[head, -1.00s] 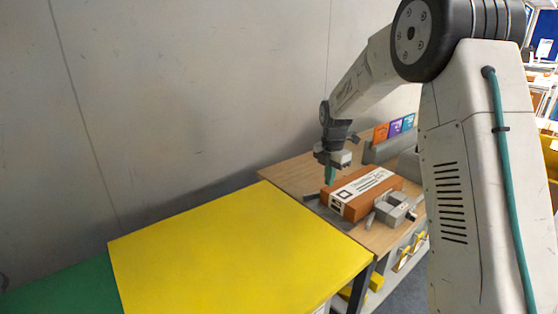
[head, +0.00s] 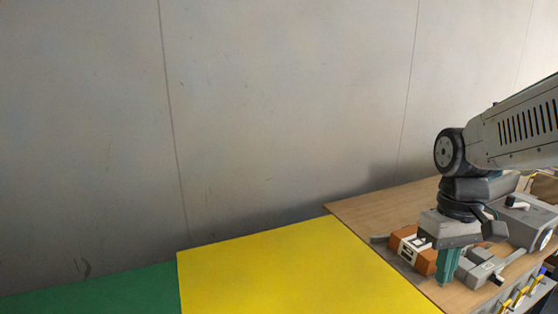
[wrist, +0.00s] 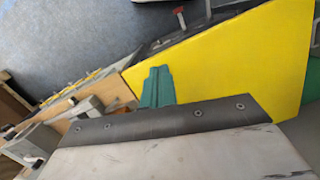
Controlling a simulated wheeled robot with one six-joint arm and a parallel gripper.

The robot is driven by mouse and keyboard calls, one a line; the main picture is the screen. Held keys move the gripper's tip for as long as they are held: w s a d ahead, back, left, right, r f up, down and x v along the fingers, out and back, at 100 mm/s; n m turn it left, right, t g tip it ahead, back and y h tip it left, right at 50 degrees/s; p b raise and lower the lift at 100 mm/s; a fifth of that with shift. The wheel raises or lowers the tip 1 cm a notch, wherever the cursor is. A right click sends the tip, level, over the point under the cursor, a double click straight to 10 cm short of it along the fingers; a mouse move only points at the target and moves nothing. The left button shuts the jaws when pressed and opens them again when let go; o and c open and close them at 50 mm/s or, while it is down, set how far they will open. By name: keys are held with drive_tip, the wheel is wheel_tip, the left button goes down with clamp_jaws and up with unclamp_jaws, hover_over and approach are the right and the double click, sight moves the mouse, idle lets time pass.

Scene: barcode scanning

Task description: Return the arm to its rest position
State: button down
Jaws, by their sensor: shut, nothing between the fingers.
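My gripper (head: 449,265) hangs at the right of the head view, its teal fingers pointing down and together, with nothing between them. In the head view it overlaps the orange-brown box (head: 408,246) with a white label, which lies on the wooden table behind it. In the wrist view my gripper's teal fingers (wrist: 157,88) show closed against the yellow surface. My arm comes in from the right edge, bent at the wrist. The gap between my gripper and the table is hard to judge.
A yellow tabletop (head: 290,270) fills the lower middle, with a green one (head: 100,292) to its left. The wooden table (head: 380,208) holds grey devices, one clamp-like (head: 484,268) beside my gripper. A bare grey wall stands behind. Yellow and green surfaces are clear.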

drive_tip(key=s+a+r+m+t, duration=0.1)
drive_tip(key=s, duration=0.5)
drive_tip(key=s+a+r+m+t, duration=0.1)
drive_tip(key=s+r+t, duration=0.1)
drive_tip(key=s, duration=0.5)
drive_tip(key=shift+a, duration=0.35)
drive_tip(key=shift+a+r, duration=0.1)
